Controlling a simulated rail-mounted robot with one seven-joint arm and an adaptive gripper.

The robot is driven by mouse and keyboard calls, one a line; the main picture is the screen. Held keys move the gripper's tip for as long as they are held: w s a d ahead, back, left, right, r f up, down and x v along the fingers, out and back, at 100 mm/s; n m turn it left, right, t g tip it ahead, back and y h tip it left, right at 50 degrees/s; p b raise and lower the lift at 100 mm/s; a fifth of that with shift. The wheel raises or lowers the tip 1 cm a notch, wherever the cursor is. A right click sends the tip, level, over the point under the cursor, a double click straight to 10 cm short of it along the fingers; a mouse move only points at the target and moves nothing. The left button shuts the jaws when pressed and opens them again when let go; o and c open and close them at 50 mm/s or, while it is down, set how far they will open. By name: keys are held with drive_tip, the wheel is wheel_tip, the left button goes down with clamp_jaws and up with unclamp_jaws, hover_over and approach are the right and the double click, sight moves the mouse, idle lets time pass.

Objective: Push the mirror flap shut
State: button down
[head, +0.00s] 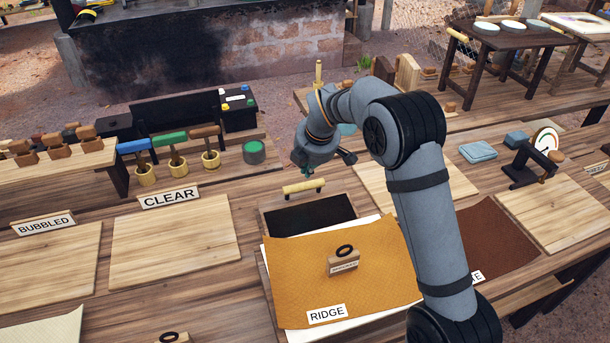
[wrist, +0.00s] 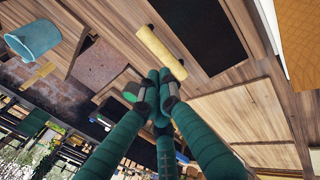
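No part in either view is plainly the mirror flap. A flat black panel (head: 310,214) lies on the bench below my arm. A pale yellow bar with dark ends (head: 303,186) is at its far edge. The wrist view shows the same bar (wrist: 160,52) and black panel (wrist: 203,32). My gripper (wrist: 157,96) has its green fingers drawn together at the tips, with nothing seen held. The tips appear close to the bar in the wrist view; I cannot tell whether they touch anything. In the head view, my arm hides part of the bench behind it.
An orange sheet (head: 290,270) with a small tagged block (head: 343,262) lies in front of the black panel. Pots with coloured-handled tools (head: 174,160) and a green-topped tin (head: 254,152) stand left. Bare wooden boards (head: 175,240) lie left. A dial device (head: 535,160) stands right.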

sight(305, 187)
drive_tip(key=shift+p+x, duration=0.75)
drive_tip(key=shift+x, duration=2.05)
drive_tip(key=shift+d, duration=0.1)
